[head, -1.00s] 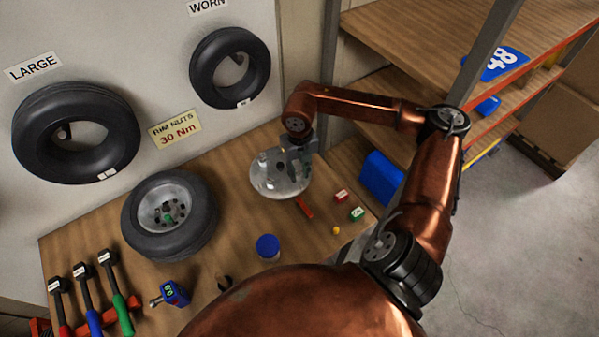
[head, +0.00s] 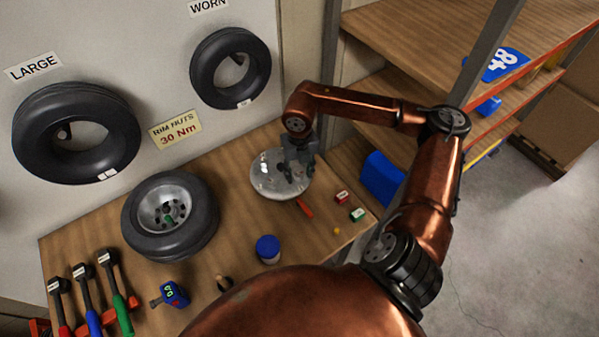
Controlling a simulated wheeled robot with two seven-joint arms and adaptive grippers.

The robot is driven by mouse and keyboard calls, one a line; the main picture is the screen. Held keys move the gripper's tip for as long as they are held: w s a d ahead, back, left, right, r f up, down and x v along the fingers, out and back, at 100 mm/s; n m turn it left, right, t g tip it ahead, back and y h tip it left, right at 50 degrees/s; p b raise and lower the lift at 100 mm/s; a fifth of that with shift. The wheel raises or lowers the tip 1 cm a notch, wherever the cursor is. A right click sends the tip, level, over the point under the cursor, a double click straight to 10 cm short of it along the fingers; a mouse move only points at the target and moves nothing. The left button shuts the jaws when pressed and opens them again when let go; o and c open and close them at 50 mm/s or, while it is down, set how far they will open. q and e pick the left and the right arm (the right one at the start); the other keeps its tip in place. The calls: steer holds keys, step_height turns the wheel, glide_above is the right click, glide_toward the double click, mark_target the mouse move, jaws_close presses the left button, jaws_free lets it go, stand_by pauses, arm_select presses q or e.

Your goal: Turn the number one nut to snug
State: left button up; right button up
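A tyre (head: 205,232) lies on the wooden bench with a silver rim (head: 150,192) inside it. Several dark nuts or studs ring the rim's middle, and a small green part (head: 168,218) sits near the centre. I cannot read any nut numbers. My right gripper (head: 298,176) points down over a round silver dish (head: 268,182), well right of the tyre. Its fingers look apart, with nothing visible between them. My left gripper is not in view.
Three torque wrenches with red, blue (head: 94,322) and green (head: 124,318) handles lie at the left. A blue digital tool (head: 174,293), a blue-lidded jar (head: 268,249), a red bar (head: 304,207) and small boxes (head: 357,214) are on the bench. Shelves (head: 420,45) stand right.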

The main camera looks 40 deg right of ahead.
mark_target(300, 175)
step_height(300, 175, up, 12)
stand_by(0.7)
stand_by(0.4)
